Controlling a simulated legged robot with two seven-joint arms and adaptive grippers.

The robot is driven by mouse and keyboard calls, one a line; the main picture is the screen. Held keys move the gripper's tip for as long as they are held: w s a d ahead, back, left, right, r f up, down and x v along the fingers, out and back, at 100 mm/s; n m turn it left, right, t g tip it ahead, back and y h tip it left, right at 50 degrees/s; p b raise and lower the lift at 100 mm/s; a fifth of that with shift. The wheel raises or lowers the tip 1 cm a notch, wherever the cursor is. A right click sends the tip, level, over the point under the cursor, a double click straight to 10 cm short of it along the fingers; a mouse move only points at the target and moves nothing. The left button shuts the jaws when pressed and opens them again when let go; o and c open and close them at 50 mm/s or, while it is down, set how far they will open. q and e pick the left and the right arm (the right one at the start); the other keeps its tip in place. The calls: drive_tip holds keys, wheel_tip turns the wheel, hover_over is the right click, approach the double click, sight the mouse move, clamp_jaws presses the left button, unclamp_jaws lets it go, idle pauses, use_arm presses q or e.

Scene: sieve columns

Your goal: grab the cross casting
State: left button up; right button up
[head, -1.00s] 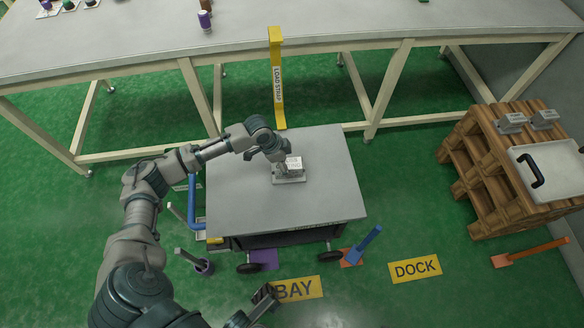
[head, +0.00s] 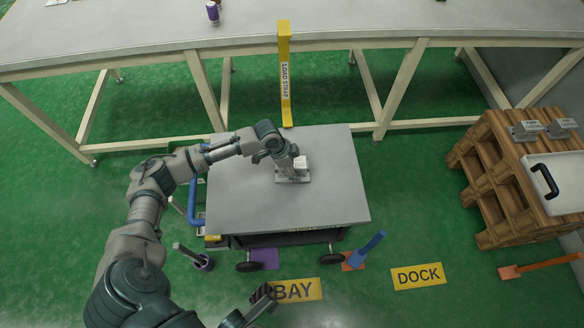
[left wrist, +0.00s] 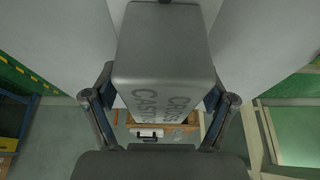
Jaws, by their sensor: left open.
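The cross casting (head: 299,174) is a small grey block on a flat base. It rests on the grey top of the cart (head: 240,196), near the middle. My left gripper (head: 291,161) is at the casting and hides part of it. In the left wrist view the casting (left wrist: 165,55) is large, with its name lettered on the near face. There the open fingers of my left gripper (left wrist: 161,92) stand on either side of it. Whether they touch it is unclear. A dark part at the bottom edge looks like my right gripper (head: 249,306); its jaw state is unclear.
A yellow load strap post (head: 285,85) stands behind the cart, before a long workbench (head: 380,25). BAY (head: 297,290) and DOCK (head: 418,276) signs lie on the green floor.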

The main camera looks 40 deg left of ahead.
use_arm(q)
drive_tip(key=shift+f, duration=0.15)
clamp_jaws()
idle(0.4)
